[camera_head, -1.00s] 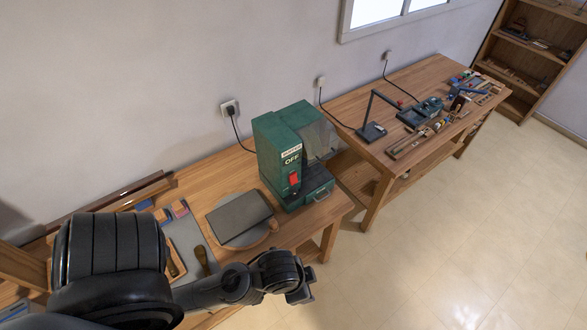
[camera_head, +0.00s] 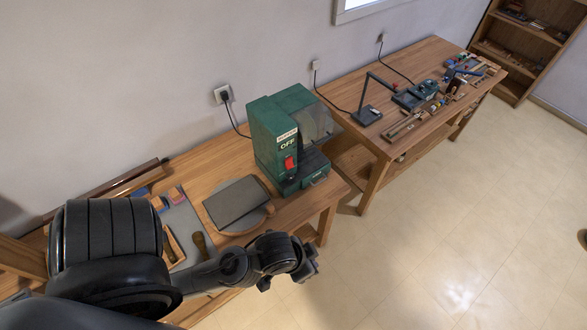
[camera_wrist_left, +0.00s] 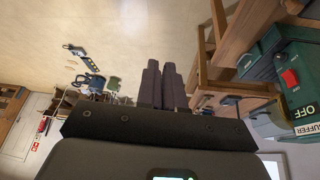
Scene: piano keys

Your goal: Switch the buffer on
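The buffer (camera_head: 275,140) is a green machine with a clear guard, standing at the right end of the near workbench. Its front carries a BUFFER label, the word OFF and a red switch (camera_head: 290,163). The switch also shows in the left wrist view (camera_wrist_left: 290,78), to the right of the fingers. My left gripper (camera_head: 308,265) hangs in front of the bench, below the buffer in the picture and apart from it. In the left wrist view its two fingers (camera_wrist_left: 161,84) are side by side, shut and empty. My right gripper is not seen.
A grey slab on a round board (camera_head: 238,203) lies left of the buffer. Tools and small blocks lie further left. A second bench (camera_head: 425,65) with a lamp and tools stands at the back right. The floor (camera_head: 450,230) in front is clear.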

